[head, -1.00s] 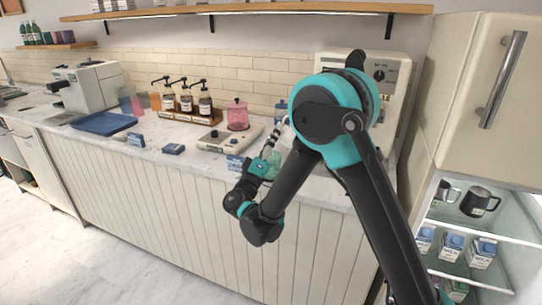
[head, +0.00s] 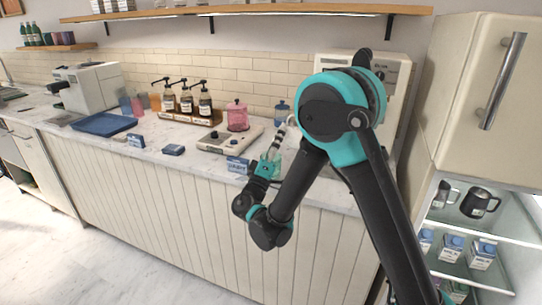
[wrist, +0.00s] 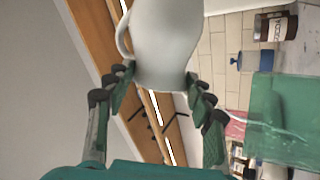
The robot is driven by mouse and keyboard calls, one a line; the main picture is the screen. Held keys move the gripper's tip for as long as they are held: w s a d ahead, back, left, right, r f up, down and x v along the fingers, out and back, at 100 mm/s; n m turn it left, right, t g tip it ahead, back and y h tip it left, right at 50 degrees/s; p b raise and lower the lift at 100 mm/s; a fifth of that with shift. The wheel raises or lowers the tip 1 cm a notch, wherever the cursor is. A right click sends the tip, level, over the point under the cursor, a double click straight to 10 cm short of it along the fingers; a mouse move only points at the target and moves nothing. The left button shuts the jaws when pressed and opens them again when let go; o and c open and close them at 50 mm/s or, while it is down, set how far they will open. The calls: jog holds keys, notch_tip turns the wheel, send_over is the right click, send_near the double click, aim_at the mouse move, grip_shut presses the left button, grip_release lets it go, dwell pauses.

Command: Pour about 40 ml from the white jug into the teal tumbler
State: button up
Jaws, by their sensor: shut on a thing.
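The white jug (wrist: 165,45) is between the fingers of my gripper (wrist: 158,95) in the wrist view, with its handle on the left. The gripper is shut on it. The wrist view is rolled sideways, and the jug looks strongly tilted against the room. Its mouth and contents are hidden. The translucent teal tumbler (wrist: 285,115) is at the right of the wrist view, close to the jug but apart from it in the picture. I cannot tell its liquid level. In the head view, my gripper (head: 268,162) is over the counter's front edge, and my arm hides much there.
Small blue boxes (head: 237,164) lie near the front edge. A blue tray (head: 104,124) is further left.

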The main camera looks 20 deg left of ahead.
jog(key=shift+d+n, duration=0.25)
jog(key=shift+n, duration=0.05)
jog(key=m+g+h, duration=0.1)
jog(key=m+h, duration=0.2)
jog(key=m, duration=0.2)
jog(key=shift+f, duration=0.15)
jog(key=m+g+h, duration=0.1)
jog(key=m, duration=0.2)
jog(key=shift+w+d+f+g+h, duration=0.1)
jog(key=shift+d+f+g+h, duration=0.1)
jog(key=shift+g+h, duration=0.2)
jog(key=shift+a+r+m+g+h, duration=0.1)
jog(key=shift+r+m+g+h, duration=0.2)
jog(key=shift+m, duration=0.4)
jog(key=shift+r+m+g+h, duration=0.1)
jog(key=shift+r+m+g, duration=0.25)
jog(key=shift+m, duration=0.35)
jog(key=shift+f, duration=0.1)
jog(key=d+m+g, duration=0.2)
jog(key=m, duration=0.1)
jog(key=shift+d+f+m+h, duration=0.1)
jog(key=shift+d+m+h, duration=0.1)
jog(key=shift+m+h, duration=0.1)
notch_tip(320, 180, down, 6)
jog(key=d+m+g, duration=0.2)
jog(key=m, duration=0.1)
jog(key=shift+m+p, duration=0.4)
